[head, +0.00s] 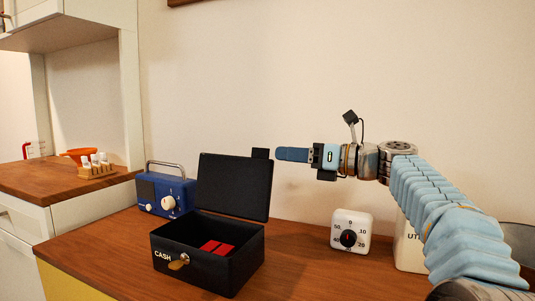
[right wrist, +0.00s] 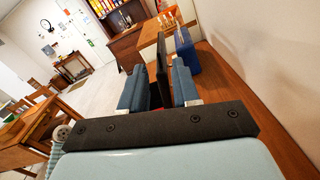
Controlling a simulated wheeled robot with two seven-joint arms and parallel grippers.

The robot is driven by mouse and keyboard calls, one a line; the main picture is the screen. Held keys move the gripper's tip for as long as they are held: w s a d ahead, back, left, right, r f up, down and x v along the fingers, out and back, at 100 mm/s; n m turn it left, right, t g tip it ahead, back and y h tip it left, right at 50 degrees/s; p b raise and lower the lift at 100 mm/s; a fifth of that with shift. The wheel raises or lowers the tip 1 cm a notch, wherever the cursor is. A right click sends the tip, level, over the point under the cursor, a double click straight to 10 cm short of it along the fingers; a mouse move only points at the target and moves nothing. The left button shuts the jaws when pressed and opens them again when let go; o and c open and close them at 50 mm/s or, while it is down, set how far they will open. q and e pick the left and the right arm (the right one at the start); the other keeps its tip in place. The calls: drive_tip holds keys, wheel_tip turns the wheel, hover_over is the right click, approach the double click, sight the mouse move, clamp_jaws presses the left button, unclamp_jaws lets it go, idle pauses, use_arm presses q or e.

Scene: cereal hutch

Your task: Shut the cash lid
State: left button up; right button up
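The black cash box (head: 205,265) stands on the wooden counter with red contents inside and a small brass-coloured latch in front. Its lid (head: 235,187) is raised, nearly upright. My right gripper (head: 277,154) is at the lid's upper right edge, reaching in from the right. In the right wrist view its two blue fingers (right wrist: 160,88) are apart, with the dark lid (right wrist: 163,65) seen edge-on in the gap and space beside it. I cannot tell whether a finger touches the lid. My left gripper is not in view.
A blue radio (head: 150,194) with a handle stands left of the box. A white dial timer (head: 351,232) and a white utensil container (head: 407,250) stand to the right. The wall is close behind. Counter space in front of the timer is clear.

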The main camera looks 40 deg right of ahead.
sight(267, 157)
drive_tip(key=x, duration=0.5)
drive_tip(key=shift+w+a, duration=0.2)
drive_tip(key=shift+w, duration=0.15)
clamp_jaws()
drive_tip(key=shift+f, duration=0.15)
idle(0.9)
